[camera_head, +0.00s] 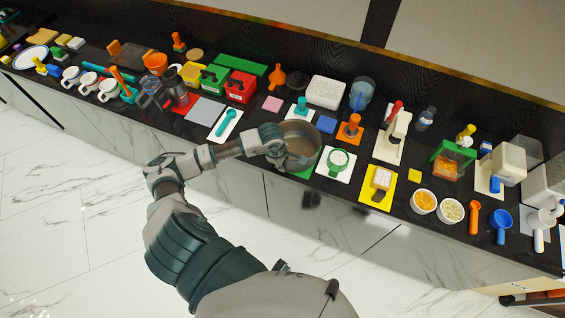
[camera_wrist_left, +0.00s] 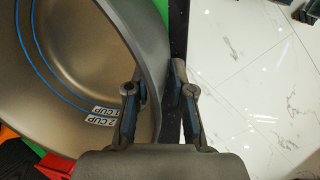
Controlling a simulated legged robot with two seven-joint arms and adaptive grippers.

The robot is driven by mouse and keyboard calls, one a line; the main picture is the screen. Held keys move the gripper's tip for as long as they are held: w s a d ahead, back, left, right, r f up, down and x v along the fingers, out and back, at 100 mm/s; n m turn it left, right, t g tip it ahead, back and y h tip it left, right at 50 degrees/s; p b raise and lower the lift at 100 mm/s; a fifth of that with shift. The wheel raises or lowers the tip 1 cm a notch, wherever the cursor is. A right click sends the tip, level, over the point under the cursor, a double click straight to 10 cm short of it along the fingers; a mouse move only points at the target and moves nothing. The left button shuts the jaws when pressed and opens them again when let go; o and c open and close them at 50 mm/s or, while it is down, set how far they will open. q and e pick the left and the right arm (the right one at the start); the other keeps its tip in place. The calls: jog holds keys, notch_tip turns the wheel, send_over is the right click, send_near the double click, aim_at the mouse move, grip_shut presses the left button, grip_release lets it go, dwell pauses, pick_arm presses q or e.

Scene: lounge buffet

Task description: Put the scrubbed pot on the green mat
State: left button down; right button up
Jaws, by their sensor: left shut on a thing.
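The pot (camera_head: 301,140) is a grey metal pan with a brownish inside, at the middle of the counter. In the left wrist view the pot (camera_wrist_left: 75,85) shows blue lines and cup marks inside. My left gripper (camera_head: 277,147) is shut on the pot's near-left wall, one finger inside and one outside; it also shows in the left wrist view (camera_wrist_left: 160,90). The green mat (camera_head: 303,173) shows beneath the pot's near edge, with most of it hidden. I cannot tell whether the pot touches it. My right gripper is not in view.
A green cup (camera_head: 338,159) on a white mat stands close right of the pot. A teal spoon (camera_head: 226,122) on a white mat lies to the left. The marble floor in front is clear.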

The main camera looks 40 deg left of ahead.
pick_arm(q)
jog(key=c, duration=1)
grip_release()
jog(key=shift+a, duration=0.1)
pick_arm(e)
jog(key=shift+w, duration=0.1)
pick_arm(q)
jog(key=shift+r, duration=0.1)
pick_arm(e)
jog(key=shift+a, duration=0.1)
pick_arm(q)
jog(key=v, duration=1.1)
jog(key=shift+s+r, duration=0.15)
jog(key=shift+r, duration=0.25)
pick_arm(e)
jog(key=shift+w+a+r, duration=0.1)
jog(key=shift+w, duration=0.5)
